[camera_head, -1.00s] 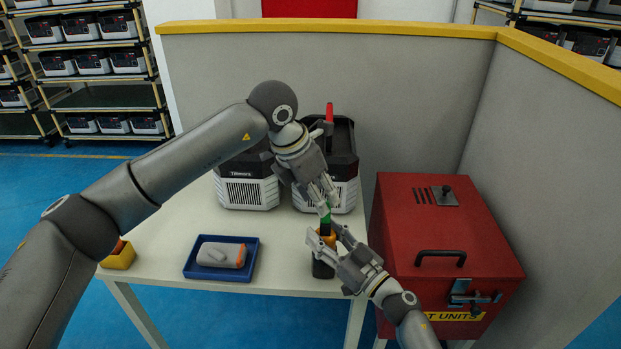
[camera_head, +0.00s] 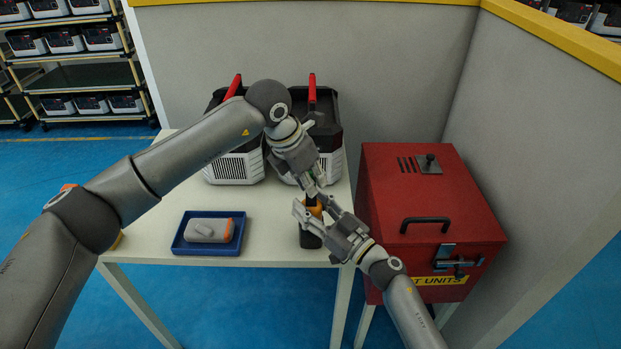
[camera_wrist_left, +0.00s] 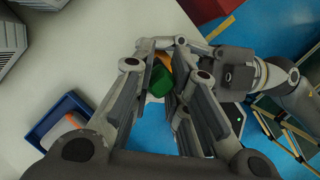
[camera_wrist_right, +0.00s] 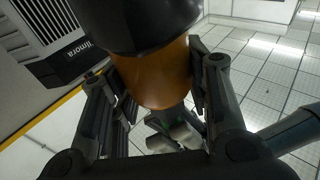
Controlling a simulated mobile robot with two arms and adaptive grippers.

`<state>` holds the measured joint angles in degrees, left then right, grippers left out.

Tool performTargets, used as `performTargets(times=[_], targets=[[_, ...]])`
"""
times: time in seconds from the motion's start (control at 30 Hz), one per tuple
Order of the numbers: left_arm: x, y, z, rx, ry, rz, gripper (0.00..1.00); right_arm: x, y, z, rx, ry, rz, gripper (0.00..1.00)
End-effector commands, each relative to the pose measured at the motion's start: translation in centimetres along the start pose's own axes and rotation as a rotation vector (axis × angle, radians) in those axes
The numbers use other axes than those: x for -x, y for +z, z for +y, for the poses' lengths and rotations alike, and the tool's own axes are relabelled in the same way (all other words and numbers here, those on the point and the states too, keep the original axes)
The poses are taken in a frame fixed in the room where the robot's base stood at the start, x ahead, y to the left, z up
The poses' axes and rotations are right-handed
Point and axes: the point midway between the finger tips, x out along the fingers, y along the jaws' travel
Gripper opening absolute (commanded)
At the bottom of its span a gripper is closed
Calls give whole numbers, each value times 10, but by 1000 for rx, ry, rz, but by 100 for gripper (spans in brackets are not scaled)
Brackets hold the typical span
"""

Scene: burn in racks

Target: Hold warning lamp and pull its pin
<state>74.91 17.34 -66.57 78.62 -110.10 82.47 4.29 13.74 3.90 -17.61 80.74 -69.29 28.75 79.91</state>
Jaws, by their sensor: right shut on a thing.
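The warning lamp (camera_head: 311,239) is upright near the table's front right edge, with a dark end and an orange band (camera_wrist_right: 160,78). My right gripper (camera_head: 313,208) is shut on its orange part from the right. Whether its base touches the table I cannot tell. My left gripper (camera_head: 316,186) is just above the lamp, pointing down. In the left wrist view a green part (camera_wrist_left: 160,79), seemingly the pin end, lies between its fingers, which stand apart with a gap on one side. The fingers mostly hide the pin in the head view.
A blue tray (camera_head: 178,246) with a grey-orange device (camera_head: 208,230) is on the table at left. Two black-and-white units with red handles (camera_head: 312,90) stand behind the grippers. A red box (camera_head: 425,195) is close on the right. Grey partition walls (camera_head: 400,60) enclose the back and right.

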Motion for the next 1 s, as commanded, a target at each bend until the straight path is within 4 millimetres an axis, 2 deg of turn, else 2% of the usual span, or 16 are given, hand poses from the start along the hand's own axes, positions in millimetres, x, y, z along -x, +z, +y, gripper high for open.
performTargets(times=[0.1,0.13,0.23,1.0], targets=[[0,0,0,0,1,0,0,0,0,0,0,0,0,14],[0,0,0,0,1,0,12,0,0,0,0,0,0,14],[0,0,1,1,1,0,0,0,0,0,0,1,0,14],[5,2,1,0,2,-1,0,0,0,0,0,1,-1,14]])
